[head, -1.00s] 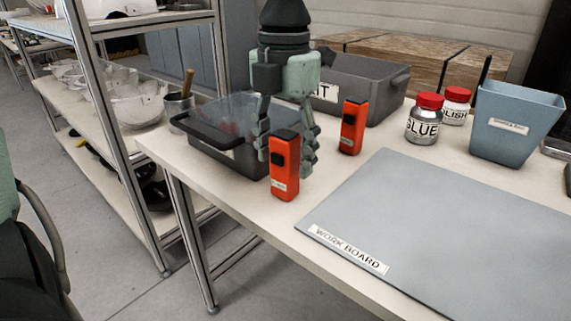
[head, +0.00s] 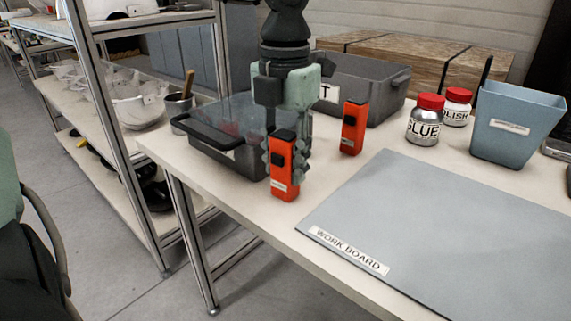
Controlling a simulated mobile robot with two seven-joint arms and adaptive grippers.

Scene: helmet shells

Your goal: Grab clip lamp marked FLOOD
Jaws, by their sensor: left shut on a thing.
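Two orange clip lamps with black switches stand upright on the table in the head view. The nearer lamp (head: 283,172) is at the table's left front edge. Its small white label is too small to read. My left gripper (head: 284,158) comes down from above and is shut on this lamp, with fingers on both sides of it. The other lamp (head: 353,128) stands behind and to the right, apart from the gripper. Its label is also unreadable. My right gripper does not show.
A grey work board (head: 440,225) lies at the right front. A dark lidded box (head: 222,150) is close left of the gripper. A grey bin (head: 375,90) stands behind. Red-capped jars, one a GLUE jar (head: 425,120), and a blue bin (head: 515,125) stand at the back right.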

